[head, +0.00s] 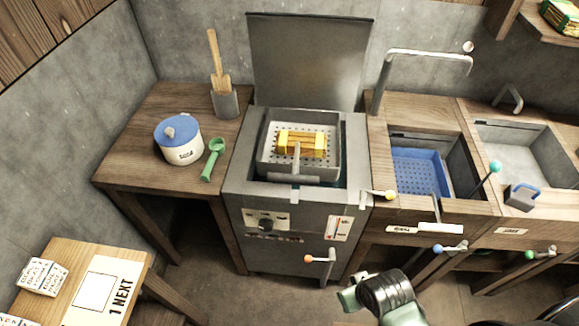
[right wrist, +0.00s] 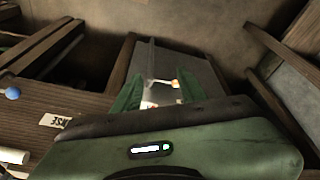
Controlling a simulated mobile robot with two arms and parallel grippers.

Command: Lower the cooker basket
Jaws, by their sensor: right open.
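The cooker (head: 240,195) is a grey metal box in the middle of the head view, with its lid (head: 310,60) standing open behind. My right gripper (head: 352,288) is open and empty, in front of and right of the orange-knobbed lever. It also shows in the right wrist view (right wrist: 157,95). My left gripper is not in view.
A blue-lidded pot (head: 180,140) and green scoop (head: 213,160) stand on the left counter. Right are a sink with a blue tray (head: 420,172), a second basin (head: 515,155), and blue- (head: 440,249) and green-knobbed (head: 531,255) levers. A low table (head: 140,270) is front left.

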